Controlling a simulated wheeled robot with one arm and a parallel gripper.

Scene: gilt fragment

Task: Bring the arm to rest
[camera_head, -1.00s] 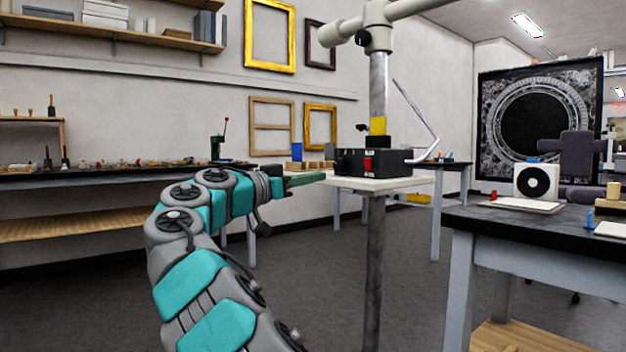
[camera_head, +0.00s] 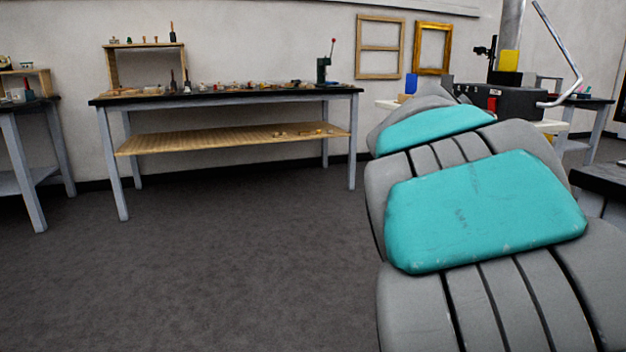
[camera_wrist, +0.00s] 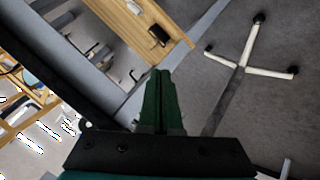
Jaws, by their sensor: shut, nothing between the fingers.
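My arm (camera_head: 485,215), grey with teal covers, fills the right side of the head view. Its far end is hidden behind its own links there. My gripper (camera_wrist: 163,75) shows in the wrist view as two dark green fingers lying together. It is shut and holds nothing. Below its fingertips the view shows a table edge, a wooden shelf and the grey floor.
A long workbench (camera_head: 230,95) with small tools stands along the back wall. A black box (camera_head: 500,100) on a stand is beyond my arm. In the wrist view a white-legged stand base (camera_wrist: 250,60) is on the floor. Open floor (camera_head: 230,250) lies left of my arm.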

